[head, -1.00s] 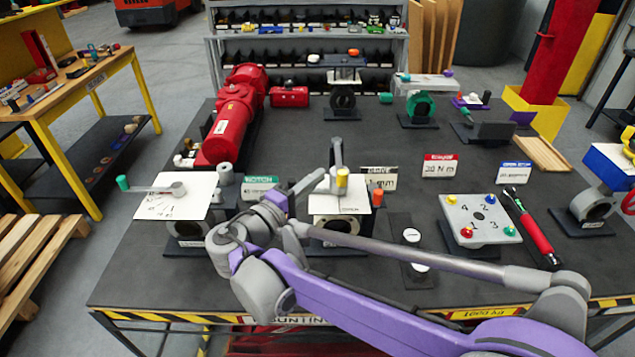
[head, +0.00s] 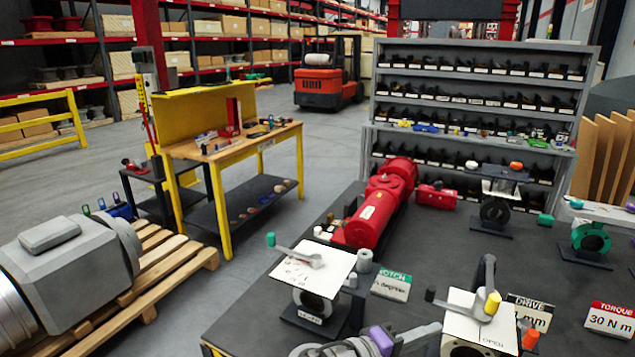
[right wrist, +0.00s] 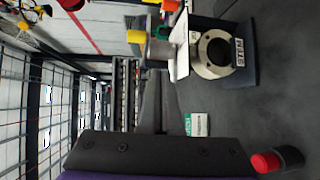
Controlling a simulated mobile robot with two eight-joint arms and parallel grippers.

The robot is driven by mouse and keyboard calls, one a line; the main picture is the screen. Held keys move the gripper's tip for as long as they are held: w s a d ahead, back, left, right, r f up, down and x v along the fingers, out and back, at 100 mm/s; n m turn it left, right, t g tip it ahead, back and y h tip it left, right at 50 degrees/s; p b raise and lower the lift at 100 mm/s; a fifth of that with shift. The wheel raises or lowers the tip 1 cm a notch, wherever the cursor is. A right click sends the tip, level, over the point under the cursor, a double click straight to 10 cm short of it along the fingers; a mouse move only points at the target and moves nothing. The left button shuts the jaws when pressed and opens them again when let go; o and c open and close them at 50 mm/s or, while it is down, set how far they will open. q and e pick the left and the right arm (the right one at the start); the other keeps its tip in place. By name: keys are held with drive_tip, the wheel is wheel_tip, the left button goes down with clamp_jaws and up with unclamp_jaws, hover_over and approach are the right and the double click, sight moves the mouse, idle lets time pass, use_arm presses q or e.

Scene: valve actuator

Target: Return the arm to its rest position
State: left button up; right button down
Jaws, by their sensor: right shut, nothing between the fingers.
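My right gripper (head: 418,333) is at the bottom of the head view, grey with a purple part behind it. It is shut and empty, above the front of the dark table, left of the valve with a white plate (head: 470,325), which has an upright grey lever and a yellow knob. I cannot tell the exact gap between them. Most of my right arm is below the frame. Another valve with a white plate (head: 312,268) and a green-tipped lever (head: 295,252) stands to the left. The right wrist view is turned sideways and shows a valve body (right wrist: 215,52). My left gripper is not in view.
A red actuator (head: 375,215) lies along the table's left side. A grey shelf rack (head: 480,75) stands behind. At left are a yellow workbench (head: 235,148) and a pallet (head: 150,290) with a grey machine (head: 65,270). Open floor lies between them and the table.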

drive_tip(key=s+d+f+g+y, duration=0.1)
drive_tip(key=s+d+f+y, duration=0.35)
drive_tip(key=f, duration=0.45)
drive_tip(key=s+a+f+m+y, duration=0.4)
drive_tip(key=s+a+f+y, duration=0.4)
drive_tip(key=f+y, duration=0.3)
drive_tip(key=shift+s+a+f+m+t, duration=0.3)
drive_tip(key=shift+s+a+f, duration=0.05)
drive_tip(key=shift+a+f, duration=0.1)
